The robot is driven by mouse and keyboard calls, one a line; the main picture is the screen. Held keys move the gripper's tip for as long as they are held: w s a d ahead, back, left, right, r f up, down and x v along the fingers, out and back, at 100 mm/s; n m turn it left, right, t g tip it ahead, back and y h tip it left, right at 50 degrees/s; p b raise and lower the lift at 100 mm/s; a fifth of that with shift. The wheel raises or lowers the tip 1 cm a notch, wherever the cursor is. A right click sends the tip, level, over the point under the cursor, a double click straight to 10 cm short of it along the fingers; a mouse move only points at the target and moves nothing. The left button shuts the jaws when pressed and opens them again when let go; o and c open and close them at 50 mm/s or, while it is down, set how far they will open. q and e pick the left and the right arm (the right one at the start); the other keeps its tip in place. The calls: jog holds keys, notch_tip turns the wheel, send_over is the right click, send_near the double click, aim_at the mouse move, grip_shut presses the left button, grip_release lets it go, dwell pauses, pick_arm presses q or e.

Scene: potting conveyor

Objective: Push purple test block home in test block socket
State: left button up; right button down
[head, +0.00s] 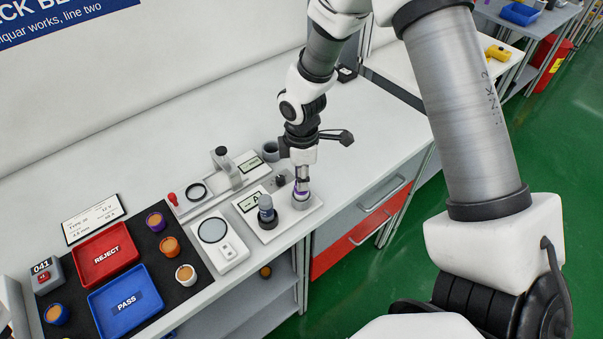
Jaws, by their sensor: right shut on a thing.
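The purple test block (301,193) shows as a small purple band just under my right gripper (301,183). The gripper points straight down and is shut on the block. The block stands upright at the top of the round grey test block socket (300,203), on the right end of a white tester base. The fingers hide most of the block, and how deep it sits in the socket cannot be seen. My left gripper is not in view.
A white device with a round plate (213,230), a red REJECT tray (105,255) and a blue PASS tray (126,300) lie further left. The bench (370,135) is clear to the right.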

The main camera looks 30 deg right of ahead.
jog(key=shift+f+b, duration=0.45)
jog(key=shift+f, duration=0.45)
jog(key=c, duration=0.8)
grip_release()
notch_tip(320, 180, up, 12)
jog(key=shift+f, duration=0.1)
